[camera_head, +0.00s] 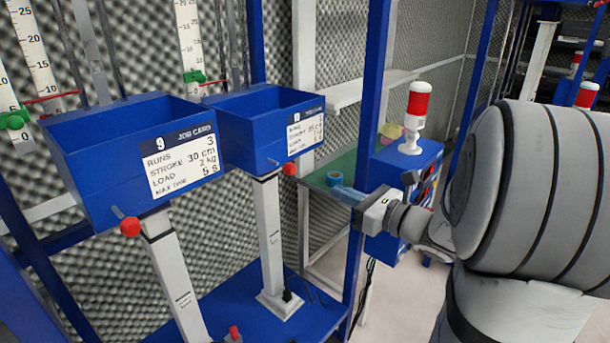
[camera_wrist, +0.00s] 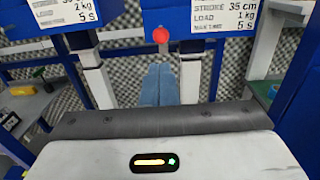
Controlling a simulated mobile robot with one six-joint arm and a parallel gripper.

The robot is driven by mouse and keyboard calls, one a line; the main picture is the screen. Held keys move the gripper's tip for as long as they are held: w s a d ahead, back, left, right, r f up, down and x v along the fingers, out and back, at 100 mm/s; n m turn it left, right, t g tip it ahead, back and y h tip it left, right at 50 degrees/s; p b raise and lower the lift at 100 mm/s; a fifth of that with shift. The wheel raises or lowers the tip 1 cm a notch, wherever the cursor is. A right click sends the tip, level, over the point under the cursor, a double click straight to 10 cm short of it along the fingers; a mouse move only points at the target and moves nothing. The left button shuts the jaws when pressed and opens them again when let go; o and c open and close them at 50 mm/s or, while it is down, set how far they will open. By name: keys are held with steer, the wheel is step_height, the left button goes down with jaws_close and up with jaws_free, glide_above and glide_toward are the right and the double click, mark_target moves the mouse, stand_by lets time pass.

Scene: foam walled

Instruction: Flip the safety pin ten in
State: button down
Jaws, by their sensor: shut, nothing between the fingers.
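The red knob of a safety pin (camera_head: 289,169) sits at the front lower edge of the right blue box (camera_head: 243,142). The number on that box's job card is too small to read surely. The same red knob shows in the wrist view (camera_wrist: 160,35), straight beyond my fingertips. I cannot tell whether the pin is in or out. My gripper (camera_head: 337,190) is to the right of the knob and apart from it. Its blue fingers also show in the wrist view (camera_wrist: 160,70); they are shut together and empty.
The left blue box (camera_head: 115,165), card 9, has its own red knob (camera_head: 130,227). White columns (camera_head: 272,235) stand under both boxes. A blue upright post (camera_head: 368,130) is close to my gripper. A red and white lamp (camera_head: 412,115) stands on a blue cabinet behind.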

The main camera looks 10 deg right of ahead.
mark_target(294, 172)
steer(key=p+x, duration=0.2)
steer(key=x, duration=0.9)
steer(key=shift+w, duration=0.1)
steer(key=b+x, duration=0.1)
steer(key=x, duration=0.2)
steer(key=shift+w+a+f, duration=0.1)
steer(key=shift+a+f, duration=0.1)
steer(key=shift+r, duration=0.2)
steer(key=shift+d, duration=0.2)
steer(key=b+v, duration=0.2)
steer(key=v, duration=1.2)
